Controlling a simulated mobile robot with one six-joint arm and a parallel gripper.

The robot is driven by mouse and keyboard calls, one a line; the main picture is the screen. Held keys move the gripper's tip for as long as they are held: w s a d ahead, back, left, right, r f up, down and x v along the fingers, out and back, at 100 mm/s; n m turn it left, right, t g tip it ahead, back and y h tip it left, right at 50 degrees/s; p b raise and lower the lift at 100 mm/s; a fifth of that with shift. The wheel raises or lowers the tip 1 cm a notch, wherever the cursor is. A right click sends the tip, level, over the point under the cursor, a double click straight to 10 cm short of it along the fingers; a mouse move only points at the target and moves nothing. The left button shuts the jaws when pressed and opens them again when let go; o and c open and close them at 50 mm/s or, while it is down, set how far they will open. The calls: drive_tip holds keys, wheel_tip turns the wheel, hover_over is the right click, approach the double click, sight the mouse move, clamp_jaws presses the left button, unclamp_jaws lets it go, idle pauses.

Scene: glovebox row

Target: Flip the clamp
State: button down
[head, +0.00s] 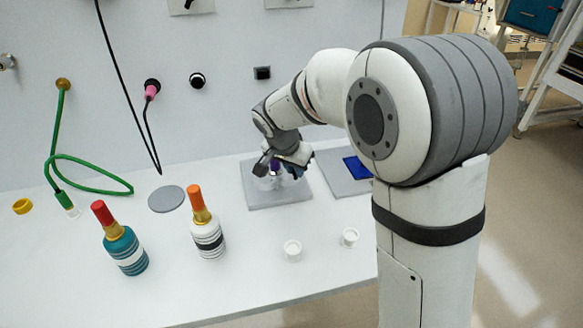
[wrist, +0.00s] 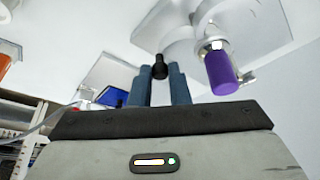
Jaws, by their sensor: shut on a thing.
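My gripper (head: 278,163) is low over a grey square plate (head: 285,198) on the white table. In the wrist view the two blue-grey fingers of my gripper (wrist: 157,74) are shut on a small black knob (wrist: 160,60), which seems to be the clamp's handle. Beside the fingers, to the right, is a purple cylinder (wrist: 221,73) joined to a white ring-shaped fitting (wrist: 212,20) at the plate. In the head view my gripper and wrist hide most of the clamp, and only a bit of purple shows. How the clamp joins the plate is hidden.
A second grey plate with a blue piece (head: 357,167) lies right of the first. A teal bottle (head: 124,250), a white bottle (head: 207,237) and two small white cups (head: 292,250) stand in front. A green hose (head: 92,190) and black cable (head: 125,85) hang left.

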drive_tip(key=w+n, duration=0.1)
drive_tip(key=n+y, duration=0.1)
drive_tip(key=n, duration=0.1)
drive_tip(key=shift+w+d+r+t, duration=0.1)
drive_tip(key=shift+w+d+t, duration=0.1)
drive_tip(key=shift+w+t, duration=0.2)
drive_tip(key=n, duration=0.1)
drive_tip(key=w+n+y+p, duration=0.1)
drive_tip(key=n, duration=0.1)
drive_tip(key=n+y, duration=0.1)
drive_tip(key=w+n, duration=0.1)
drive_tip(key=n, duration=0.1)
drive_tip(key=shift+w+a+y, duration=0.15)
drive_tip(key=shift+a+y, duration=0.2)
drive_tip(key=shift+y, duration=0.05)
drive_tip(key=shift+w+a+n+g+y+b, duration=0.2)
drive_tip(key=shift+n+y, duration=0.05)
drive_tip(key=shift+n, duration=0.55)
drive_tip(key=shift+w+a+n+g+y+b, duration=0.15)
drive_tip(key=shift+w+n+g+y, duration=0.1)
drive_tip(key=shift+n, duration=0.55)
drive_tip(key=c, duration=1.4)
unclamp_jaws()
drive_tip(key=shift+s, duration=0.1)
